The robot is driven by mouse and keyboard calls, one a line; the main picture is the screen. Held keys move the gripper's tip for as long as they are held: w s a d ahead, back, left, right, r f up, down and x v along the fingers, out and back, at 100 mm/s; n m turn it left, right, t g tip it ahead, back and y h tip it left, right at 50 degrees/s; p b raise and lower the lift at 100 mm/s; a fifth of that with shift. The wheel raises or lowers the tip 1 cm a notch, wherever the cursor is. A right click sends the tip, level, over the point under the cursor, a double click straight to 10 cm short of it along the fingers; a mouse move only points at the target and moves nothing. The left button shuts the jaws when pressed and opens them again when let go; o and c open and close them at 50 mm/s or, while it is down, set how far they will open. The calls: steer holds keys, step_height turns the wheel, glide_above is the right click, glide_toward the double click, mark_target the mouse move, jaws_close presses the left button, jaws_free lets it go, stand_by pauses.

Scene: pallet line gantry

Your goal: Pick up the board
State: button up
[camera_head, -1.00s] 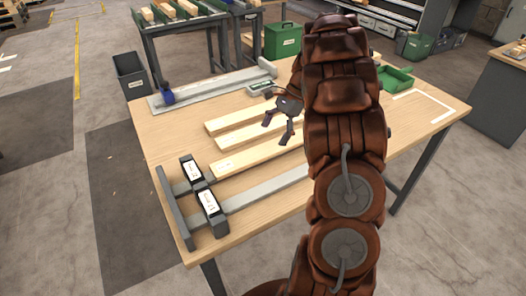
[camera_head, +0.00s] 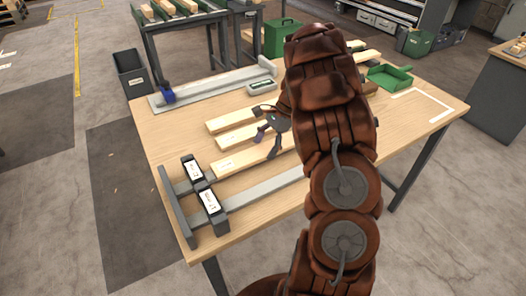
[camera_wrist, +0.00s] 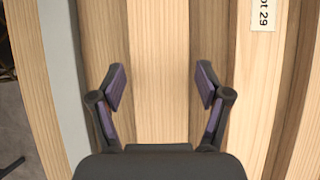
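Several pale boards lie side by side on the wooden workbench (camera_head: 165,130). In the head view I see the front board (camera_head: 238,167), the middle board (camera_head: 235,141) and the back board (camera_head: 228,122). My gripper (camera_head: 266,145) is over the front and middle boards; my arm hides their right parts. In the wrist view my gripper (camera_wrist: 160,82) is open and empty. Its fingers stand on either side of a plain board (camera_wrist: 158,40), with gaps. A second board (camera_wrist: 258,90), with a white label (camera_wrist: 263,14), lies to the right.
A grey rail (camera_head: 265,188) with two dark labelled blocks (camera_head: 212,207) runs along the bench front. Another rail (camera_head: 215,85) with a blue clamp (camera_head: 167,93) lies at the back. A green tray (camera_head: 390,77) stands back right. The front right of the bench looks clear.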

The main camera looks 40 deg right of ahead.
steer(key=c, duration=1)
